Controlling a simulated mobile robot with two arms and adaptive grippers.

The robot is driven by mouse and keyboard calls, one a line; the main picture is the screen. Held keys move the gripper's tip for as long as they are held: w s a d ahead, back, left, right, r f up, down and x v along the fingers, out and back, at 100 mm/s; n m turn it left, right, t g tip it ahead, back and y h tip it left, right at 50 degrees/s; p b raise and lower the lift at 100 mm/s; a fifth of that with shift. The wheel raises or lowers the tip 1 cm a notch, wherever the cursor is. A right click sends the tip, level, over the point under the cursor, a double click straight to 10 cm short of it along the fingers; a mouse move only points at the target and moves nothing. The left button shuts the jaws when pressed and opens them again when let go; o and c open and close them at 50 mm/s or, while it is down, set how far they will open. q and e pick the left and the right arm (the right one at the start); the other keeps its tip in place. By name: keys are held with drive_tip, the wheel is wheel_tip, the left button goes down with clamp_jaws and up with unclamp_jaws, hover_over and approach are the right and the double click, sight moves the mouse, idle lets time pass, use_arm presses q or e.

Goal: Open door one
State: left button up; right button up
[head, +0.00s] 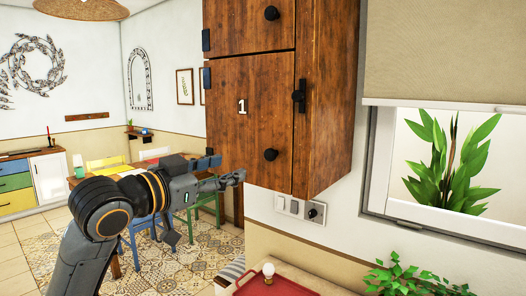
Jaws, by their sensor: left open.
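Door one (250,130) is a brown wooden cabinet door marked with a white "1". It looks shut on the wall cabinet (327,110). It has a round black knob (270,155) at its lower right and dark hinges on its left edge. My right gripper is not in view.
Another cabinet door (248,27) with a black knob is above. A red tray (277,284) lies below on a counter. A window with a plant (449,165) is at right. A table and chairs stand behind my left arm.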

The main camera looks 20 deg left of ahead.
sight(269, 155)
use_arm(q)
drive_tip(key=p+x, duration=0.4)
drive_tip(key=x, duration=0.9)
drive_tip(key=shift+p, duration=0.35)
drive_tip(key=shift+w+d, duration=0.15)
drive_tip(key=shift+w, duration=0.45)
clamp_jaws()
